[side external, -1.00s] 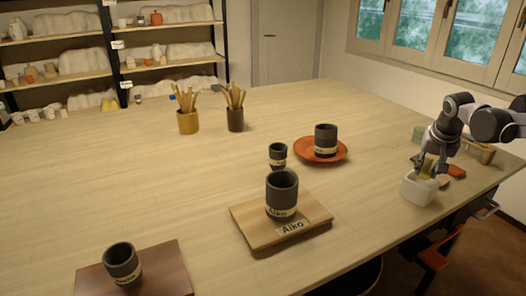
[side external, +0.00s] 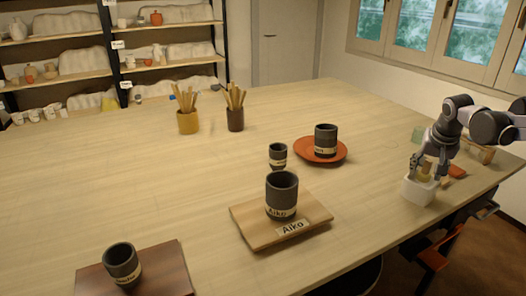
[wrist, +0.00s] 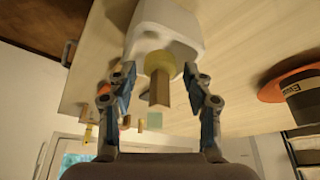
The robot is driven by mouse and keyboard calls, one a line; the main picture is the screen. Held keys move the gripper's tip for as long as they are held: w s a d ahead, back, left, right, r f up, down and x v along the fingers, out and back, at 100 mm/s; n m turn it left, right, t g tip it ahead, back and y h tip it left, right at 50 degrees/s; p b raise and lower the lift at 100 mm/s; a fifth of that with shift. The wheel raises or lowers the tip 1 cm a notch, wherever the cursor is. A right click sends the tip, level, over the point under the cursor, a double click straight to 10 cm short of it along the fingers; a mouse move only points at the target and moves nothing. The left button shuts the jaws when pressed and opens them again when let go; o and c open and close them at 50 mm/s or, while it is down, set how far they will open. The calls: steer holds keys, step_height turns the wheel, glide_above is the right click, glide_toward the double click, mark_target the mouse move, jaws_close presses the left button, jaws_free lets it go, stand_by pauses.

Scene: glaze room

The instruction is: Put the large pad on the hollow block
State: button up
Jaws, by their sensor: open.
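A white, open-topped, block-like holder (side external: 419,191) stands near the right table edge; it also shows at the top of the wrist view (wrist: 165,25). It may be the hollow block. A yellow round pad-like piece (wrist: 160,62) with a brown stem is at the holder's opening in the wrist view; it may be the large pad. My gripper (wrist: 159,70) is open, with one finger on each side of this piece. In the side view my gripper (side external: 424,169) is just above the holder and partly hides the piece. Contact between fingers and piece cannot be told.
An orange-red piece (side external: 457,171) and a pale green square (side external: 417,135) lie near the holder. A dark cup on an orange plate (side external: 343,152) stands to the left. Further cups on boards and two tool pots are farther left.

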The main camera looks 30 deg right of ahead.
steer(key=v, duration=1.2)
steer(key=s+a+f+n+t+y, duration=0.1)
steer(key=s+a+f+n+t, duration=0.1)
steer(key=a+f+n, duration=0.3)
steer(key=s+a+f+n+t+y, duration=0.2)
steer(key=s+a+f+n, duration=0.3)
steer(key=a, duration=0.7)
steer(key=shift+s+f+y, duration=0.15)
steer(key=shift+f+y, duration=0.15)
steer(key=shift+f, duration=0.6)
